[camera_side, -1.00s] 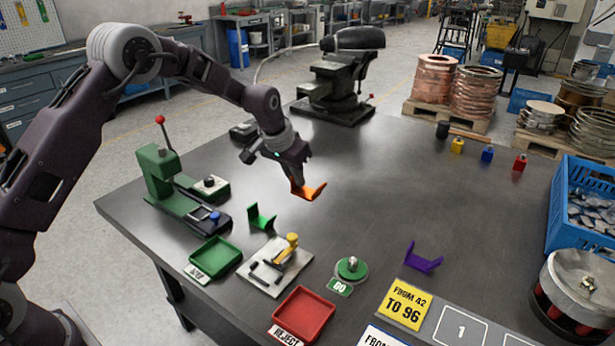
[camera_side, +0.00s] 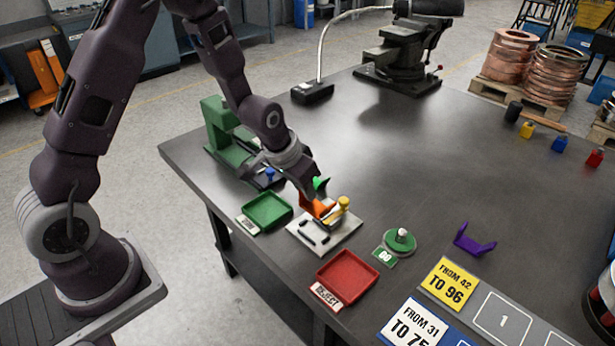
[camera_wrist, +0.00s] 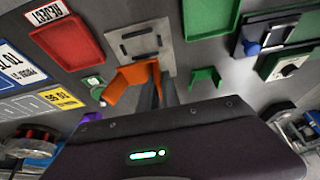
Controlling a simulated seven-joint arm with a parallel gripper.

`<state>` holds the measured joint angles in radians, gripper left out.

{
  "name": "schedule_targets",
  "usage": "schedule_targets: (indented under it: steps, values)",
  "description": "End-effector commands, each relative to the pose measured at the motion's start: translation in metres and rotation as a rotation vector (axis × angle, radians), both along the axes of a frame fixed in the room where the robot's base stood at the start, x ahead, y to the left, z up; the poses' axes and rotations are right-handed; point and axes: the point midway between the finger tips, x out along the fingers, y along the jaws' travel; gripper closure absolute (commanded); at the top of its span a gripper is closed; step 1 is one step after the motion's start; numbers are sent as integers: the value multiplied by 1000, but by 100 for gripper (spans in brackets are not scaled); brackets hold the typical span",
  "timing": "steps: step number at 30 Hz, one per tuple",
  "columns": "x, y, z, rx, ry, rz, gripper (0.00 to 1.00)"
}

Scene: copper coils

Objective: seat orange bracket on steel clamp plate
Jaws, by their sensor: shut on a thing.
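The orange bracket (camera_side: 316,207) is held in my gripper (camera_side: 308,194), over the back part of the steel clamp plate (camera_side: 318,240). My gripper is shut on it. In the wrist view the orange bracket (camera_wrist: 128,83) sits at the fingers (camera_wrist: 158,88) and overlaps the near edge of the clamp plate (camera_wrist: 150,40). The plate carries a yellow-handled clamp (camera_side: 341,206) and dark bars. I cannot tell whether the bracket touches the plate.
A green bracket (camera_wrist: 206,76) stands close beside the gripper. A green tray (camera_side: 268,210), a red reject tray (camera_side: 347,275) and a green round gauge (camera_side: 399,240) surround the plate. A purple bracket (camera_side: 473,241) lies farther right. The table's middle is clear.

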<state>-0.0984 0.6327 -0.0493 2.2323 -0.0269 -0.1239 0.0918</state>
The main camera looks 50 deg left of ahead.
Motion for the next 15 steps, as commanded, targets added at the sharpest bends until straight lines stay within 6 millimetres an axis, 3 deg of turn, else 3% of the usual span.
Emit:
schedule_targets:
  steps: [15]
  values:
    - [0, 0, -56, 0, 2, -1, 100]
